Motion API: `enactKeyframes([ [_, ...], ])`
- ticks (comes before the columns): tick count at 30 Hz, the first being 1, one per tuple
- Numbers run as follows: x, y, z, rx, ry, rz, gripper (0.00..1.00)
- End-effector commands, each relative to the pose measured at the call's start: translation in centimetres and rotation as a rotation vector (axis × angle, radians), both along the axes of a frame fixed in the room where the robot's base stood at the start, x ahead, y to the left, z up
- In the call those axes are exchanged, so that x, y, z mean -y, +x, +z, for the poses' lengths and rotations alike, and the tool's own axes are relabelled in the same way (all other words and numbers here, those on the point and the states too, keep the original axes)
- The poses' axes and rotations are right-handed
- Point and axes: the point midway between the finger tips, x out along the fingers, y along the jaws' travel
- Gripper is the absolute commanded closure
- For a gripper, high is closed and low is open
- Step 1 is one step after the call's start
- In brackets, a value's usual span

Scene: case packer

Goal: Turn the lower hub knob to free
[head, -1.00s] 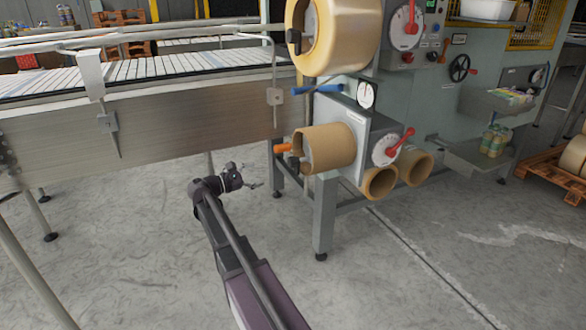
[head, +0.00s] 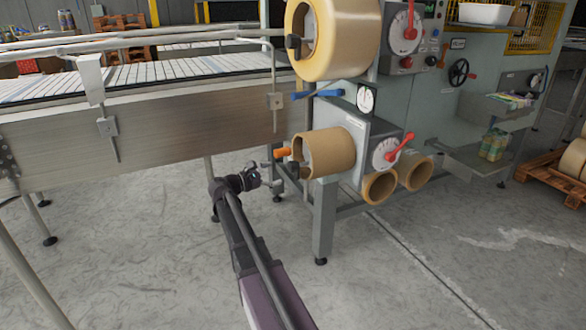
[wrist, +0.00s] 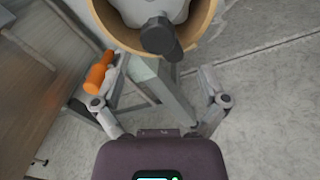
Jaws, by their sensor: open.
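The lower hub knob (wrist: 160,38) is dark grey, with a stubby grip pointing down to the right in the wrist view. It sits on a pale hub inside the lower tan roll (head: 330,151); the roll's rim also shows in the wrist view (wrist: 107,27). My gripper (head: 273,174) is open and empty, just left of and slightly below the lower roll. In the wrist view my gripper's fingers (wrist: 160,77) stand apart, below the knob and not touching it.
An orange handle (wrist: 99,73) is close to my left finger in the wrist view. A blue lever (head: 318,93) and a larger roll (head: 345,35) are above. The conveyor side (head: 150,130) stands to the left. A machine leg (head: 323,220) is below the roll.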

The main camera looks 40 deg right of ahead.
Motion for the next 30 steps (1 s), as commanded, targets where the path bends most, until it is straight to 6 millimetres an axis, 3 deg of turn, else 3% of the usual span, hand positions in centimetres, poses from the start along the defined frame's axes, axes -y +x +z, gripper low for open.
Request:
enactKeyframes([
  [6, 3.4, -0.5, 0.0, 0.0, 0.0, -0.001, 0.07],
  [13, 6.0, -0.8, 0.0, 0.0, 0.0, -0.001, 0.07],
  [28, 7.1, -1.0, 0.0, 0.0, 0.0, 0.001, 0.07],
  [29, 7.1, -1.0, 0.0, 0.0, 0.0, 0.001, 0.1],
  [30, 7.1, -1.0, 0.0, 0.0, 0.0, 0.001, 0.22],
])
